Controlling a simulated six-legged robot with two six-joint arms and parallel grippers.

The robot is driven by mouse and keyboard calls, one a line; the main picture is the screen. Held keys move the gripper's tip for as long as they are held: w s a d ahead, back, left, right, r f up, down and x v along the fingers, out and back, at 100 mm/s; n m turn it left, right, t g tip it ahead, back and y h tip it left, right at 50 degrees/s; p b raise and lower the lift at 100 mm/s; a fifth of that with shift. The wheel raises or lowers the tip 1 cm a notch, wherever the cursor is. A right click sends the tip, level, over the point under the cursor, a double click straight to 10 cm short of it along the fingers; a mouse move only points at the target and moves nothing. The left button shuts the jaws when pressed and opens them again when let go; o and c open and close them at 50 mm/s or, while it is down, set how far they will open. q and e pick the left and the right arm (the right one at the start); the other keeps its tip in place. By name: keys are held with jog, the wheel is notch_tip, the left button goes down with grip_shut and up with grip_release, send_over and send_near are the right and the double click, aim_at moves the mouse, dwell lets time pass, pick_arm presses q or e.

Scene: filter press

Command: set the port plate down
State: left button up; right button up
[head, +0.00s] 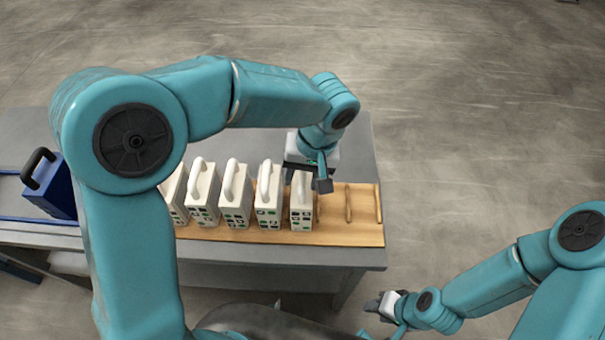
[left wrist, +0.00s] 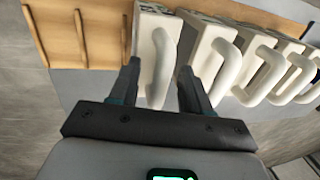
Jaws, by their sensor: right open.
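Several white plates with loop handles and dark and green port-like marks stand upright in a row on a wooden rack (head: 345,232). The rightmost white port plate (head: 301,212) stands in the rack beneath my left gripper (head: 308,176). In the left wrist view, my left gripper's two fingers (left wrist: 158,88) are apart, on either side of that port plate's handle (left wrist: 161,62), with gaps visible beside it. My right gripper (head: 376,303) is open and empty, low at the right, away from the table. My left wrist partly hides the plate's top in the head view.
Wooden dividers (head: 348,203) mark empty slots at the rack's right end. A blue block with a black handle (head: 60,194) stands at the table's left on blue rails. The grey table (head: 352,150) is bare behind the rack's right end.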

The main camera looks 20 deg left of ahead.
pick_arm(q)
notch_tip(320, 180, up, 12)
jog(key=d, duration=0.2)
jog(key=shift+w+p, duration=0.35)
jog(key=shift+p, duration=0.1)
jog(key=shift+d, duration=0.1)
jog(key=shift+s, duration=0.1)
